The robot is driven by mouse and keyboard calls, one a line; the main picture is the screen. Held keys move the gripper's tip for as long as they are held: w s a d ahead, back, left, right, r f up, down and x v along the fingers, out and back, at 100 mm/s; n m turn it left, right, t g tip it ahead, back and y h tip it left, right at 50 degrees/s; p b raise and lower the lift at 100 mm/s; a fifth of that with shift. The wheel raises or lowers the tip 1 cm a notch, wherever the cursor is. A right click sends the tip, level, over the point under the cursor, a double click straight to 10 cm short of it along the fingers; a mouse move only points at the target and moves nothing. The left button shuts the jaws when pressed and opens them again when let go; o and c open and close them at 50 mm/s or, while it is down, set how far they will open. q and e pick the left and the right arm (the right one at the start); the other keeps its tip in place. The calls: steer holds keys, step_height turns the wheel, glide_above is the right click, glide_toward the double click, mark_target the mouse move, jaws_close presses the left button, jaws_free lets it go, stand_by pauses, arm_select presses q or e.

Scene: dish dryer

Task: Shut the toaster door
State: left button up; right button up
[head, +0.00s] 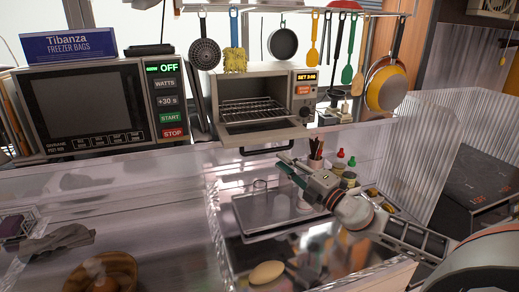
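The toaster (301,97) is a small toaster oven on the raised counter at the back, right of the microwave. Its glass door (262,128) is folded down, so the wire rack (250,108) inside shows. The dark handle (266,149) runs along the door's lower front edge. My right gripper (283,165) is in front of and below the door, just right of the handle, with its arm coming in from the lower right. It appears apart from the door and holds nothing I can see. Its finger gap is too small to judge. My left gripper is out of view.
A microwave (105,105) with a freezer bag box (67,46) on top stands at the left. Utensils and pans (385,85) hang above and right of the toaster. Small bottles (339,160) stand close to my gripper.

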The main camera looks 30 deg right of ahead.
mark_target(268, 151)
steer(key=shift+w+a+r, duration=0.15)
steer(key=shift+w+r, duration=0.15)
steer(key=shift+w, duration=0.15)
steer(key=p+x, duration=0.1)
steer(key=x, duration=0.3)
steer(key=shift+w+p, duration=0.3)
steer(key=shift+w, duration=0.05)
steer(key=shift+x, duration=0.95)
steer(key=shift+f, duration=0.2)
jaws_close()
